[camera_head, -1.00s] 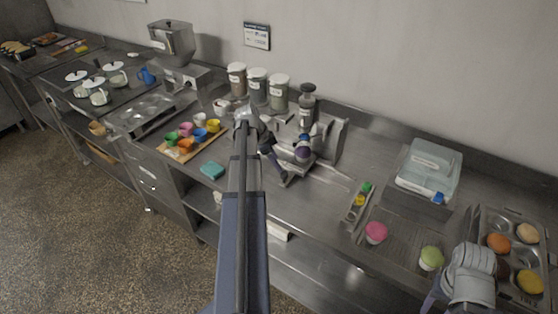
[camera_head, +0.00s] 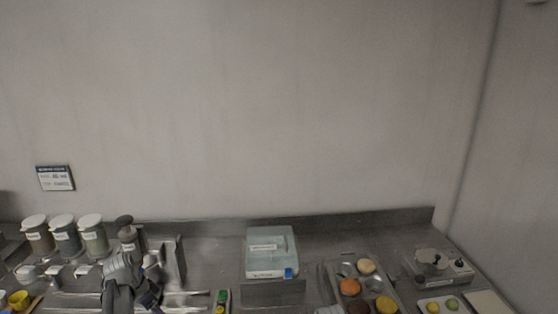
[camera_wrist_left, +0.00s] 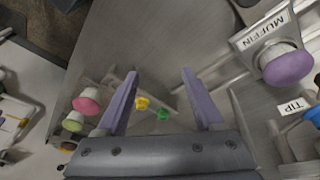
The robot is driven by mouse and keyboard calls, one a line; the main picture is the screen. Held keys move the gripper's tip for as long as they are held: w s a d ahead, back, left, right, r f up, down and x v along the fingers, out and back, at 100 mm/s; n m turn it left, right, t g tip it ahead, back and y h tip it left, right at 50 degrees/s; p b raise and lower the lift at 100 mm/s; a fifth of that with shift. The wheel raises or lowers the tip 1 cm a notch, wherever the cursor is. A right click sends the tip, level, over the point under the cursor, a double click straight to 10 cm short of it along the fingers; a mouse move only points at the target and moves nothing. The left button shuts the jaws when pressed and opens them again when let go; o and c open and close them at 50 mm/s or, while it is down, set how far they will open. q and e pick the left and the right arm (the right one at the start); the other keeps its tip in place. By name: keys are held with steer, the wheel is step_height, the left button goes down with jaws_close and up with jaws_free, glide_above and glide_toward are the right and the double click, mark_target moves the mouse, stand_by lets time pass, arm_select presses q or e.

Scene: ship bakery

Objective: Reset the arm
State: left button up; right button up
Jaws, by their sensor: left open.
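My left gripper (camera_wrist_left: 160,75) is open and empty in the left wrist view, its two purple fingers spread above the steel counter (camera_wrist_left: 135,38). In the head view my left wrist (camera_head: 125,280) shows at the lower left, in front of the dispenser with a dark cap (camera_head: 126,228). Its fingers are hard to make out there. A small grey piece at the bottom edge of the head view seems to be part of my right arm; its gripper fingers are out of frame.
Labelled jars (camera_head: 65,235) stand at the left. A pale blue box (camera_head: 271,250) sits at the back, with a muffin tray (camera_head: 337,280) to its right and a small scale-like device (camera_head: 440,268) beyond. In the wrist view, a purple-topped piece marked MUFFIN (camera_wrist_left: 288,67) is right of the fingers.

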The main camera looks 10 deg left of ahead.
arm_select(q)
steer(key=s+d+f, duration=0.1)
steer(key=d, duration=0.7)
steer(key=d+g+y+b, duration=0.1)
steer(key=d, duration=0.7)
steer(key=s+d+f+g, duration=0.1)
steer(key=d, duration=0.7)
steer(key=shift+s+d+f+n, duration=0.15)
steer(key=shift+s+f+n, duration=0.15)
steer(key=shift+n, duration=0.1)
steer(key=s+d+y+b, duration=0.1)
steer(key=s+d, duration=0.3)
steer(key=d, duration=0.3)
steer(key=s+d+f+n+y, duration=0.1)
steer(key=s+d, duration=0.4)
steer(key=d, duration=0.2)
steer(key=shift+d+y+b, duration=0.15)
steer(key=shift+y+b, duration=0.15)
steer(key=shift+b, duration=0.05)
steer(key=shift+w+f, duration=0.1)
